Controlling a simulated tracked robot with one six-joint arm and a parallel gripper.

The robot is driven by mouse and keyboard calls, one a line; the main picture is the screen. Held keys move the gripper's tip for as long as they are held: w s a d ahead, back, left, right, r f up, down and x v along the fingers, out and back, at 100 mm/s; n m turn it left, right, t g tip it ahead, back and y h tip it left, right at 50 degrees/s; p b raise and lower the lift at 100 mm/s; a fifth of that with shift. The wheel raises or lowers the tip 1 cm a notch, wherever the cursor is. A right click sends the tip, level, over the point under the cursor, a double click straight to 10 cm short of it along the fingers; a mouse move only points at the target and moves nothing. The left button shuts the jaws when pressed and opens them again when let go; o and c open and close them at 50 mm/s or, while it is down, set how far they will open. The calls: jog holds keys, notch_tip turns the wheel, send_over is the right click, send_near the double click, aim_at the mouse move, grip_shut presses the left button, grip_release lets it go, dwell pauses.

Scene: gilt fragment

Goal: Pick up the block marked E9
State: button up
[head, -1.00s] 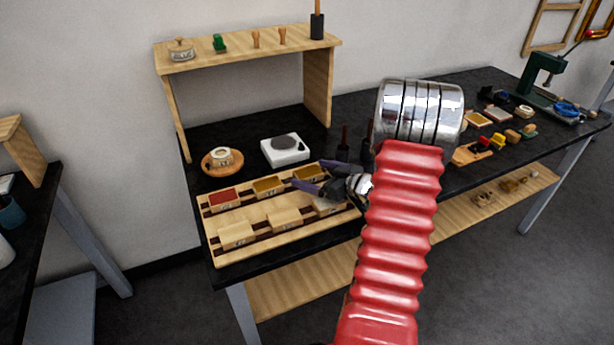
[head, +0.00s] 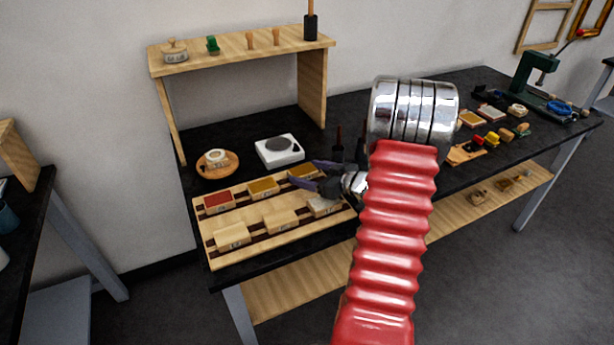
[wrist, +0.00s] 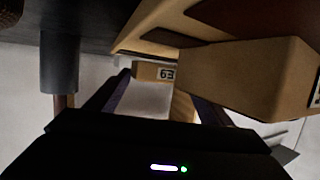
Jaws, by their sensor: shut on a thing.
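The block marked E9 (wrist: 147,71) is a small wooden block with a white label. It shows between my fingertips in the wrist view, its label sideways on to me and inverted. In the head view it appears to be the back right block (head: 301,171) on the wooden tray (head: 217,258). My gripper (head: 312,175) reaches in from the right with its dark purple fingers at that block. My gripper (wrist: 157,82) is shut on it. I cannot tell whether the block is clear of the tray.
A red-topped block (head: 219,202), a yellow-topped block (head: 262,187) and plain blocks, including one at front right (head: 322,206), sit close by on the tray. A white scale (head: 279,151) and a round wooden dish (head: 217,171) stand behind. A shelf (head: 240,46) rises at the back.

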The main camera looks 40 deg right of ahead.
notch_tip(320, 180, up, 9)
jog(key=shift+r, duration=0.15)
